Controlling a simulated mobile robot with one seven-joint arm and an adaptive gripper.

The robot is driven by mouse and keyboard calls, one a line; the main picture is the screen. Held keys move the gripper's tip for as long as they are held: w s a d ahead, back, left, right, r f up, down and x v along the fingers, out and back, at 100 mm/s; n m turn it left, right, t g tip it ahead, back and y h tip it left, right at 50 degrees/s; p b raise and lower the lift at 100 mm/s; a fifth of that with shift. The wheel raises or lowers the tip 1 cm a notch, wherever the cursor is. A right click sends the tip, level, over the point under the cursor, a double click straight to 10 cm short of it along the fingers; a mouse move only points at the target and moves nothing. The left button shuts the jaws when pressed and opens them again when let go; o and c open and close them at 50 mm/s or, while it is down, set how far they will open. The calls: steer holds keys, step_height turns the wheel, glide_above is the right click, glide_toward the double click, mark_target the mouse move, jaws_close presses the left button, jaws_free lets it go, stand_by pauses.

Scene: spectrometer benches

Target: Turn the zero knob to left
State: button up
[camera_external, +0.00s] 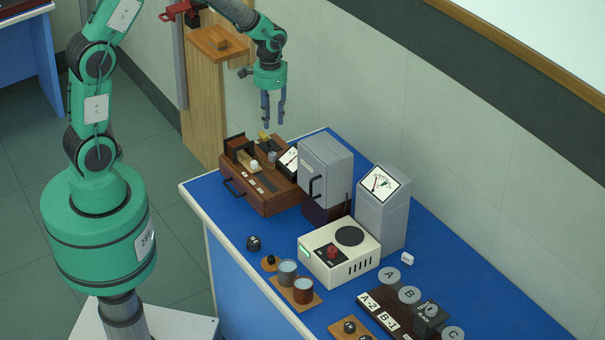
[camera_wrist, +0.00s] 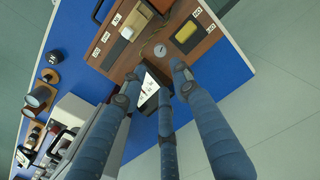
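My gripper (camera_external: 274,120) has blue fingers that are spread apart and empty. It hangs pointing down above the back of a brown wooden instrument box (camera_external: 250,192), clear of it. In the wrist view the fingers (camera_wrist: 155,88) reach toward the box's edge. A round silver-grey knob (camera_wrist: 160,50) sits on the box top beyond the fingertips; it also shows in the external view (camera_external: 272,157). I cannot read a zero label on it. Beside it are a yellow piece in a dark frame (camera_wrist: 188,33) and a tan slider with a white block (camera_wrist: 127,33). A meter (camera_external: 289,160) is partly hidden in the wrist view.
A grey cabinet with a handle (camera_external: 325,165) stands right of the box, close to the meter. A second meter on a grey stand (camera_external: 381,185) and a cream unit with a red knob (camera_external: 339,254) are farther right. Cups (camera_external: 303,290) and weights sit along the blue bench.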

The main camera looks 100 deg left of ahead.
mark_target(272, 154)
step_height(272, 154, down, 13)
steer(key=shift+f+b, duration=0.1)
steer(key=shift+b, duration=0.3)
steer(key=shift+c, duration=0.3)
jaws_close()
